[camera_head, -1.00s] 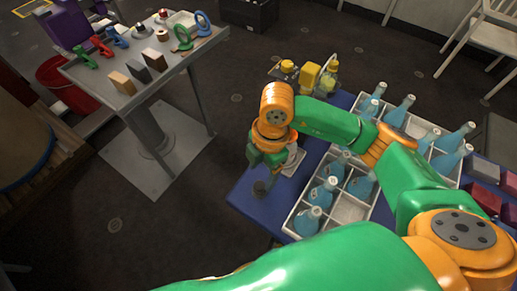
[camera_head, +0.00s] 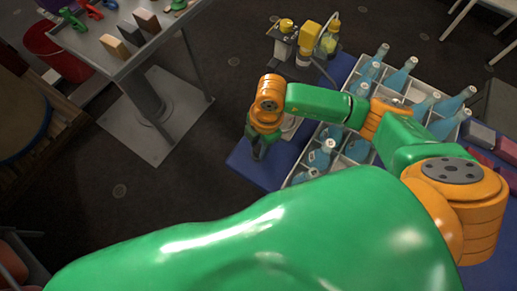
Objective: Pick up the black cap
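My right gripper (camera_head: 257,150) points down over the near left part of the blue table (camera_head: 243,172). Its dark fingertips are small, and my orange wrist partly covers them, so I cannot tell whether they are open or shut. I cannot make out the black cap apart from the dark fingers; it may be hidden by them. My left gripper is not in view.
A white divided crate (camera_head: 300,178) with several blue bottles (camera_head: 396,77) stands right of the gripper. Yellow-topped containers (camera_head: 308,38) stand behind. A grey table (camera_head: 107,58) with blocks is at upper left. My green arm covers the foreground.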

